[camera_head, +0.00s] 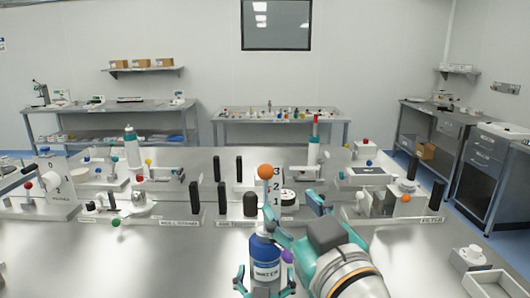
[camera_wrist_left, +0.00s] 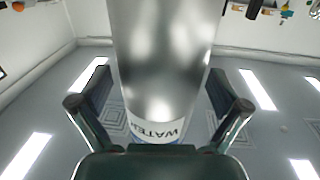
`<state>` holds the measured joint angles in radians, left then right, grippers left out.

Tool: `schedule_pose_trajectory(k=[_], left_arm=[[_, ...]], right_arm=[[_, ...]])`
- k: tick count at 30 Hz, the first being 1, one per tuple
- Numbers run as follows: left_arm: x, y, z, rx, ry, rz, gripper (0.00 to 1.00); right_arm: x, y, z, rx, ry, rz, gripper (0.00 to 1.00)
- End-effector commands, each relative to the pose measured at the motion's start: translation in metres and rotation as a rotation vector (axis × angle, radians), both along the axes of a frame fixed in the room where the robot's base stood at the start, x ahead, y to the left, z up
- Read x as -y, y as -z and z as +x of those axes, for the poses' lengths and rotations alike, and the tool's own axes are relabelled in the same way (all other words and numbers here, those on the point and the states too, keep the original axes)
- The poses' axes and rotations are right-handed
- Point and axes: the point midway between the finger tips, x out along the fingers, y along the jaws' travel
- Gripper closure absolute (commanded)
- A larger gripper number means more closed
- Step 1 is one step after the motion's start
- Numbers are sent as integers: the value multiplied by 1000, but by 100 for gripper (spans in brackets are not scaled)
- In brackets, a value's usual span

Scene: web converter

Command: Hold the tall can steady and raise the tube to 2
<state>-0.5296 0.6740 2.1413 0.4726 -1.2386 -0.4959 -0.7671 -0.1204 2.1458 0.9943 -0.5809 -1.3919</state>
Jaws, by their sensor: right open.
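The tall can (camera_head: 265,250) is blue with a white WATER label and stands upright on the bench. In the left wrist view its silver side (camera_wrist_left: 165,60) fills the middle. My right gripper (camera_head: 293,208) is open beside the stem.
Several fixtures with black posts and coloured knobs line the bench behind, such as the one at left (camera_head: 50,192) and the one labelled FILTER (camera_head: 425,218). A white block with a knob (camera_head: 470,255) is at the right front. The left front of the bench (camera_head: 130,265) is clear.

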Motion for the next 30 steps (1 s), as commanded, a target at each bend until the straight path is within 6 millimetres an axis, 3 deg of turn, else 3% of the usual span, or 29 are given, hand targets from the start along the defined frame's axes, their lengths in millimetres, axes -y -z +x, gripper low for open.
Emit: schedule_pose_trajectory(k=[8,13,30], left_arm=[[0,-2,0,5,0,-1,0],[0,-3,-12,6,2,-2,0],[-9,-1,-110,3,3,-1,0]], right_arm=[[0,0,0,0,0,0,43],[0,0,0,0,0,0,43],[0,0,0,0,0,0,43]])
